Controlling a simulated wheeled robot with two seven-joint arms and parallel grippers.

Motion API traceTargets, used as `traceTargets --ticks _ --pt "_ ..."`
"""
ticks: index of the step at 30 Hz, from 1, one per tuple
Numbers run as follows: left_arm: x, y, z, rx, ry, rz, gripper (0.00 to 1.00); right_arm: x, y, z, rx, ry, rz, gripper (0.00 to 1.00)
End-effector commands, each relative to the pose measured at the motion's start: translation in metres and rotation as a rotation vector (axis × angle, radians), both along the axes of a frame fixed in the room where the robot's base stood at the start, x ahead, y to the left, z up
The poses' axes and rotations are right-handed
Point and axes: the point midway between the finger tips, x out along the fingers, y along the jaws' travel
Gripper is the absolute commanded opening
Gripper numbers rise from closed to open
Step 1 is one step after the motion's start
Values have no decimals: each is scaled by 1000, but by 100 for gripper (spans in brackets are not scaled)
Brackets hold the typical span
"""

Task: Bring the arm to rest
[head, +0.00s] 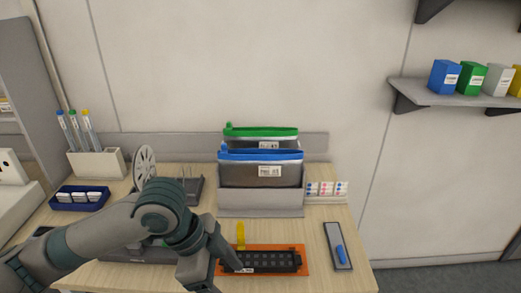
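My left arm reaches in from the lower left over the wooden table (322,274). Its wrist bends downward and my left gripper (218,266) is low, at the left end of a black slotted part (265,262) on an orange mat (304,258). The arm partly hides the mat's left end. The fingertips are small and partly hidden, so I cannot tell whether they are apart or touching the part. A yellow piece (240,236) stands upright at the mat's back edge. My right gripper is not in view.
A grey holder (260,204) with a blue-topped pouch (260,172) and a green-topped pouch (262,136) stands behind the mat. A grey tray (332,238) with a blue tool (340,254) lies right. A blue bin (80,198) and a pen holder (96,163) stand left.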

Motion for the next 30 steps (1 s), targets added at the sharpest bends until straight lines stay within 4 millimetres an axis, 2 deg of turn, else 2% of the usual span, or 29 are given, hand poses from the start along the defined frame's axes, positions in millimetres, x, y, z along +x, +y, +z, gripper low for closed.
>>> traceTargets --ticks 17,24,30 --pt "-4 -25 -26 -113 -11 92 73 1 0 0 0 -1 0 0" --pt "-7 -39 -51 -209 -12 226 73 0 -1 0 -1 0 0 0" --pt "-10 -38 -77 -273 -9 395 73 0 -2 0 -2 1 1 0"
